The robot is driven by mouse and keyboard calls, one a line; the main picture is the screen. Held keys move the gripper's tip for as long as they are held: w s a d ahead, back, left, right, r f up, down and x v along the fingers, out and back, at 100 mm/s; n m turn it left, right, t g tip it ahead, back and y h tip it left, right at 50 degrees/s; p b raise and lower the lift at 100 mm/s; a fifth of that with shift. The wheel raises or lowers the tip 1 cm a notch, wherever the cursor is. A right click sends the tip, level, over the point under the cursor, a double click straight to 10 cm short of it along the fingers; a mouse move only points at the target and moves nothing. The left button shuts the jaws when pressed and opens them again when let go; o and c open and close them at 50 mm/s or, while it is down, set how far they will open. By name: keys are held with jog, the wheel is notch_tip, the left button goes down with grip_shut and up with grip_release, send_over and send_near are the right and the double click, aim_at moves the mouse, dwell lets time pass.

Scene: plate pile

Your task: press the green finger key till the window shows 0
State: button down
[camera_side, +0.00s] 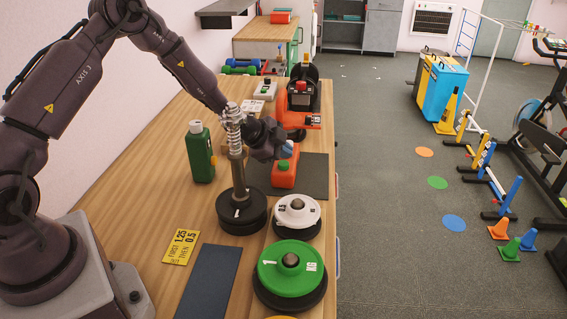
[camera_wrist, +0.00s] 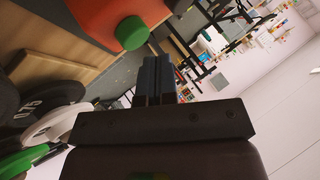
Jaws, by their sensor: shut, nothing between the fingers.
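The green finger key (camera_side: 284,166) sits on top of a small orange box (camera_side: 285,180) on the dark mat at the table's right side. In the wrist view the green key (camera_wrist: 132,33) stands out from the orange box (camera_wrist: 92,14), close to my fingers. My gripper (camera_side: 287,148) is shut and empty, with its fingertips just above the key in the side view. In the wrist view my gripper (camera_wrist: 157,62) shows its fingers together, with a visible gap to the key. I cannot make out a window or its reading in either view.
A post with a spring stands on black plates (camera_side: 242,222) left of the box. White (camera_side: 297,211) and green (camera_side: 290,279) weight plates lie in front. A green bottle (camera_side: 200,152) stands at left. An orange and black device (camera_side: 298,108) stands behind. A yellow card (camera_side: 181,247) lies nearby.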

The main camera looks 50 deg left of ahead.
aim_at(284, 164)
jog(key=shift+f, duration=0.4)
jog(key=shift+f, duration=0.65)
dwell(0.9)
jog(key=shift+r, duration=1.05)
jog(key=shift+r, duration=0.1)
jog(key=shift+r, duration=2.4)
